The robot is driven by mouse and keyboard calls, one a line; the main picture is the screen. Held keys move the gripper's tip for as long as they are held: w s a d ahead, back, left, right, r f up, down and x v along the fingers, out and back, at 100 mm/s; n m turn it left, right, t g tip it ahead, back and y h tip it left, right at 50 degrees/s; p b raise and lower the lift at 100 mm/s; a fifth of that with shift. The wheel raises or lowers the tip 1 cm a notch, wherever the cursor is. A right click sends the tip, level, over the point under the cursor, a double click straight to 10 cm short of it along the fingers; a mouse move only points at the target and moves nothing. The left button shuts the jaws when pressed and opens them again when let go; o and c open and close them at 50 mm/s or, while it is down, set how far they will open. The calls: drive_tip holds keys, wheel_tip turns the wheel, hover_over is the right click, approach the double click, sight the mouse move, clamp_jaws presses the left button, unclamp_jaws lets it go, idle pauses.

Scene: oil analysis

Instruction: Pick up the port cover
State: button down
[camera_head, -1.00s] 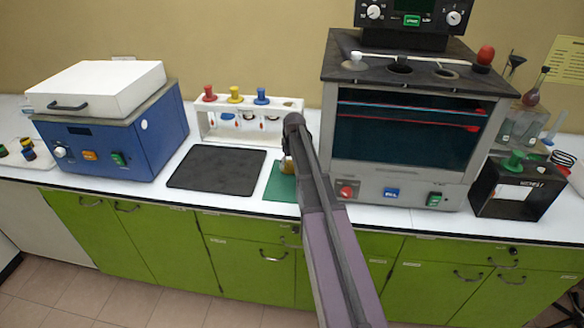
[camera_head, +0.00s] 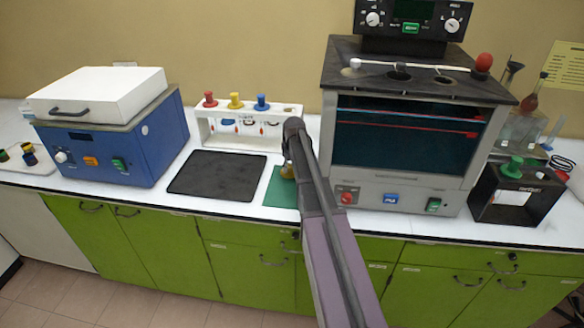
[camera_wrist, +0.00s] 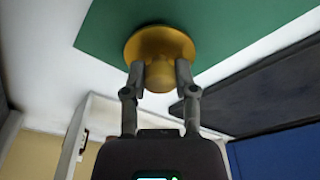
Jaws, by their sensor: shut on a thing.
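The port cover appears to be the gold round piece (camera_wrist: 160,42) with a wide flange and a narrower knob, seen in the wrist view. My gripper (camera_wrist: 160,72) is shut on its knob, one finger on each side. The flange is at the green mat (camera_wrist: 215,25); I cannot tell whether it touches the mat or is just above it. In the head view, a small part of the gold cover (camera_head: 287,172) shows at the green mat (camera_head: 277,194). My arm hides the rest and most of the gripper.
A white rack (camera_head: 215,138) with red, yellow and blue knobbed pieces stands behind. A dark mat (camera_head: 217,175) and a blue machine (camera_head: 110,145) are at left. A grey oven (camera_head: 420,182) stands close at right, with a black box (camera_head: 500,203) beyond it.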

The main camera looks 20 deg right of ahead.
sight(289, 166)
drive_tip(key=shift+r+p, duration=4.4)
drive_tip(key=shift+r, duration=0.25)
drive_tip(key=shift+a, duration=0.1)
